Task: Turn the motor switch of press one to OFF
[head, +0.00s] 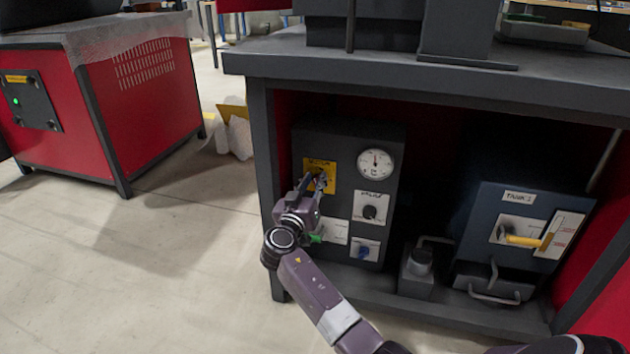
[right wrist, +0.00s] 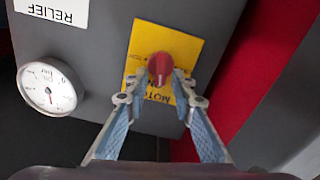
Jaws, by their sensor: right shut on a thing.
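The motor switch is a red round knob (right wrist: 160,67) on a yellow plate (right wrist: 182,45) marked MOTOR, which shows upside down in the right wrist view. In the head view the yellow plate (head: 312,165) sits at the upper left of a dark grey control panel (head: 340,143), and my gripper hides most of the knob. My right gripper (right wrist: 160,80) is shut on the knob, one fingertip on each side; it also shows in the head view (head: 318,182). I cannot read the knob's pointer or its ON and OFF marks. My left gripper is not in view.
The panel stands under a grey bench top (head: 420,75) and also bears a gauge (head: 375,163), a black relief knob (head: 370,211) and a blue knob (head: 364,252). A TANK unit (head: 475,225) with a yellow handle (head: 522,241) stands right. Open floor lies left.

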